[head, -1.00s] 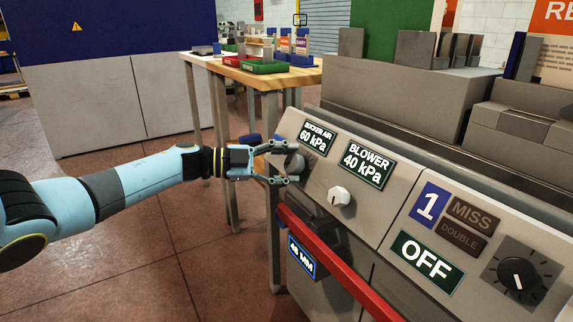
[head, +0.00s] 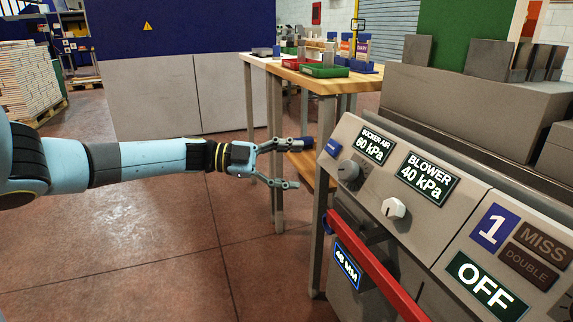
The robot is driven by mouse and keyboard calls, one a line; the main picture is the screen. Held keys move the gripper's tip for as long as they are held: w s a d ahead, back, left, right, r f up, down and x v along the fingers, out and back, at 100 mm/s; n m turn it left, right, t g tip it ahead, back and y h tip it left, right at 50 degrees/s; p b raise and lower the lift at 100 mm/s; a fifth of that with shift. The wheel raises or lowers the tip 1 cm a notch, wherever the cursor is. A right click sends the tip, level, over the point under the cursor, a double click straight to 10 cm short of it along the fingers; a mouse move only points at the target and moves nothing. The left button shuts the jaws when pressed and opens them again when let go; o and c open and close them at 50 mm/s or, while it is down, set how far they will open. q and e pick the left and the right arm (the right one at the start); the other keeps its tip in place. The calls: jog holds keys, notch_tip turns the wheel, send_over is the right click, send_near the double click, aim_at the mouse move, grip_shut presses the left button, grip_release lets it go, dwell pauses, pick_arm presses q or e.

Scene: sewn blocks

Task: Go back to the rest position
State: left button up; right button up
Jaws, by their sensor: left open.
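My left gripper (head: 291,164) is in the head view, at the end of my light blue arm that comes in from the left. Its fingers are spread and nothing is between them. It is in the air left of the machine's control panel (head: 362,210), apart from the grey sucker air knob (head: 349,170). The white blower knob (head: 394,208) is further right. The displays read sucker air 60 kPa, blower 40 kPa and OFF. My right gripper is not in view.
A wooden workbench (head: 337,82) with red and green trays stands behind the gripper. A red bar (head: 372,264) runs along the machine's front. A blue and grey cabinet (head: 155,95) stands at the back. The floor (head: 160,245) below my arm is clear.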

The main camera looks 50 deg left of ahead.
pick_arm(q)
jog(key=shift+s+a, duration=0.35)
jog(key=shift+s, duration=0.05)
jog(key=shift+r, duration=0.1)
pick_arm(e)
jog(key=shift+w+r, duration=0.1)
pick_arm(q)
jog(key=s+d+f+n+y+p, duration=0.4)
jog(key=s+f+n, duration=0.4)
jog(key=f, duration=0.5)
jog(key=s+d+f+n+y+p, duration=0.2)
jog(key=s+f+n+y+p, duration=0.3)
jog(key=s+f, duration=0.65)
jog(key=s+d+f+n+g+y, duration=0.1)
jog(key=s+f+g, duration=0.3)
jog(key=s, duration=0.6)
jog(key=s+d+f+n+g+y, duration=0.1)
jog(key=s+d+f+n+g, duration=0.1)
jog(key=s+f, duration=0.4)
jog(key=s+d+f+n+g+y, duration=0.1)
jog(key=s+d+f+g, duration=0.4)
jog(key=s, duration=0.9)
jog(key=shift+g+y, duration=0.3)
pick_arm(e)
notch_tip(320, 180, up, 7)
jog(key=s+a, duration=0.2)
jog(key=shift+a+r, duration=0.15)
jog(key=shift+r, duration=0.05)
